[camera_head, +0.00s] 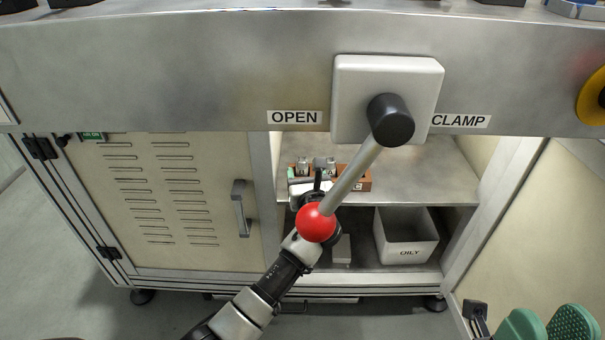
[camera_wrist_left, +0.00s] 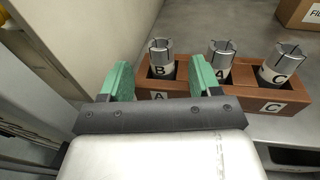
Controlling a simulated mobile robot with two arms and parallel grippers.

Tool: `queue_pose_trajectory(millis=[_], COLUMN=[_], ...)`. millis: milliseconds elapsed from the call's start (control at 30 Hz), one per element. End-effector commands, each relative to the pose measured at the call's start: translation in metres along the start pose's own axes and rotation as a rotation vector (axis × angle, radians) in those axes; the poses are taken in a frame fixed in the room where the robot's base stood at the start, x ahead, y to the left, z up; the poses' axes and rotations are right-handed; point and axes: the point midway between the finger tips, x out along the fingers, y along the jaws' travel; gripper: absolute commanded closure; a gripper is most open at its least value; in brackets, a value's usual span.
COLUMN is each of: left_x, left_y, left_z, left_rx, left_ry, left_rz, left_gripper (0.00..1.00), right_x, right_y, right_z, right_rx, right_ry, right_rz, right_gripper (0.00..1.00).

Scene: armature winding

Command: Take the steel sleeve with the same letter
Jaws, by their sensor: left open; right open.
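A brown rack (camera_wrist_left: 310,93) on the cabinet shelf holds three steel sleeves in a row, seen in the left wrist view. The left sleeve (camera_wrist_left: 160,51) bears a B and stands in the slot marked A. The middle sleeve (camera_wrist_left: 218,50) bears an A; its slot's label is hidden by a finger. The right sleeve (camera_wrist_left: 287,58) bears a C and stands in the slot marked C. My left gripper (camera_wrist_left: 159,82) is open, with green fingers either side of the B sleeve's line, nearer the camera. My right gripper (camera_head: 547,327) is open and empty at the lower right.
A lever with a red knob (camera_head: 316,222) hangs in front of my left arm, between OPEN and CLAMP labels. A white bin marked OILY (camera_head: 405,252) stands on the lower shelf. A cardboard box (camera_wrist_left: 300,14) sits behind the rack. The closed cabinet door (camera_head: 165,200) is left.

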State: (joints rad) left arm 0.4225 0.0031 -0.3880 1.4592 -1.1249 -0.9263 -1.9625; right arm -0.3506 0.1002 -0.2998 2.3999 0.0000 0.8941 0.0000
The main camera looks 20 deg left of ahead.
Motion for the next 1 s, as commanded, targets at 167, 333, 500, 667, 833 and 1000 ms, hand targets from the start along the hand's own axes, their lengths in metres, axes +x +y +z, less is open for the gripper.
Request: queue_pose_trajectory(millis=[167, 333, 500, 667, 833, 1000], left_x=[0.018, 0.043, 0.054, 0.054, 0.054, 0.054], left_y=[0.0, -0.001, -0.001, -0.001, -0.001, -0.001], left_z=[-0.003, -0.002, 0.0, 0.001, 0.001, 0.001], left_rx=[-0.002, -0.001, -0.001, -0.001, -0.001, -0.002], left_ry=[0.0, 0.0, 0.002, 0.002, 0.002, 0.002], left_rz=[0.002, 0.002, 0.001, 0.0, 0.001, 0.001], left_gripper=[0.37, 0.37, 0.37, 0.37, 0.58, 0.84], right_x=[-0.015, -0.024, -0.021, -0.019, -0.019, -0.019], right_y=[0.0, 0.001, 0.001, 0.001, 0.001, 0.001], right_z=[0.002, 0.006, 0.008, 0.008, 0.008, 0.008], right_rx=[0.001, -0.001, -0.003, -0.003, -0.003, -0.003], right_ry=[0.009, 0.022, 0.033, 0.032, 0.032, 0.032], right_rz=[0.0, -0.005, -0.011, -0.011, -0.012, -0.011], right_gripper=[0.57, 0.57, 0.57, 0.57, 0.57, 0.57])
